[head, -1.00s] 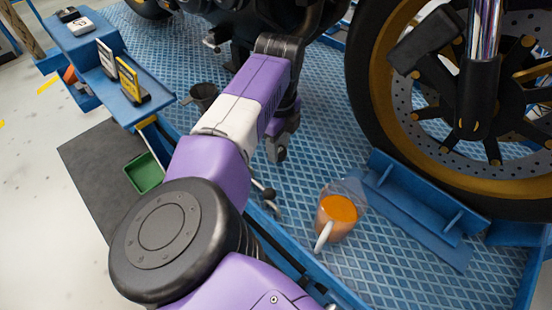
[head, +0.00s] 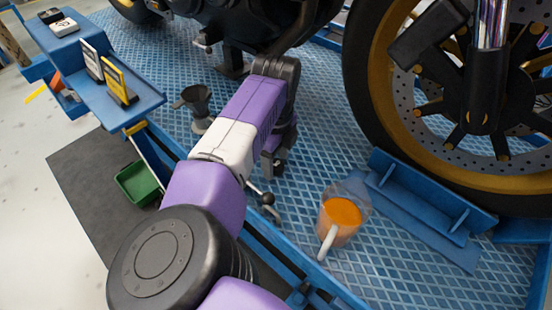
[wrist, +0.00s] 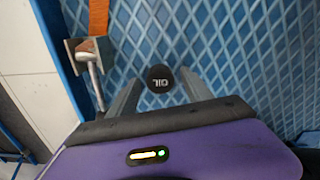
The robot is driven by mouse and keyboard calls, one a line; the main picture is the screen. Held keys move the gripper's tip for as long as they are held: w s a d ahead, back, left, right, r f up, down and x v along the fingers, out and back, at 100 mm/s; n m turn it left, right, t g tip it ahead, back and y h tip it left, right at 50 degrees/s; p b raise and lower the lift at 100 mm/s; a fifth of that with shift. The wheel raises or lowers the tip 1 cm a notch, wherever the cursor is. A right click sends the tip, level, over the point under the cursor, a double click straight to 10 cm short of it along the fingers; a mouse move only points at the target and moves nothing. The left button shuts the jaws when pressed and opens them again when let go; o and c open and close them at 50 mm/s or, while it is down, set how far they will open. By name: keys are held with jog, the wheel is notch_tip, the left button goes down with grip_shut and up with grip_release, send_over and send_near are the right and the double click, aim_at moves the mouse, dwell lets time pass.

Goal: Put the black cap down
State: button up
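The black cap (wrist: 160,78), round and marked OIL, shows in the wrist view between and just past my fingertips, over the blue patterned platform (wrist: 240,60). My gripper (wrist: 159,80) appears open, with a narrow gap on each side of the cap. I cannot tell the cap's exact height above the platform. In the head view, my gripper (head: 270,170) points down near the platform's front edge, and the cap is hidden there.
A clear jug of orange liquid (head: 340,212) stands right of my gripper. A dark funnel (head: 196,100) stands to the left. A ball-ended lever (head: 262,196) is close by. The motorcycle wheel (head: 450,110) and blue chock (head: 425,205) bound the right. A green bin (head: 137,185) lies left.

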aim_at(276, 164)
jog(key=shift+r, duration=0.1)
notch_tip(276, 164, up, 12)
jog(key=shift+p, duration=0.45)
jog(key=shift+r, duration=0.1)
dwell(0.4)
